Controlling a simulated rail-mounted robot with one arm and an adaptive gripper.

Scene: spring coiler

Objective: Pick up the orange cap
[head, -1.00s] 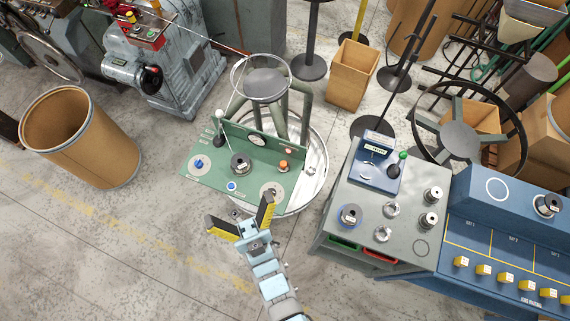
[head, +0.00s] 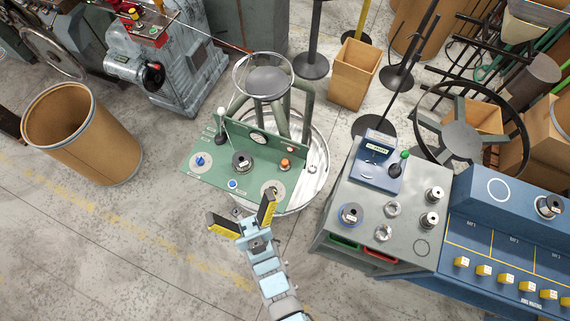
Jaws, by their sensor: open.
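The orange cap (head: 286,163) is a small round piece at the right side of the green control panel (head: 214,172) in the head view. It looks seated on a dark base. My gripper (head: 240,209) is open, with its two yellow-and-black fingers spread wide. It is at the front edge of the panel, below and to the left of the cap in the picture. No object shows between the fingers, and the cap is not covered by the gripper. The gripper's height above the panel is hard to tell.
The panel also carries a blue knob (head: 199,160), a dark central dial (head: 241,161), a blue button (head: 233,184) and a tall lever (head: 222,125). A grey console (head: 345,190) stands to the right. A brown drum (head: 80,135) stands left, with clear floor between.

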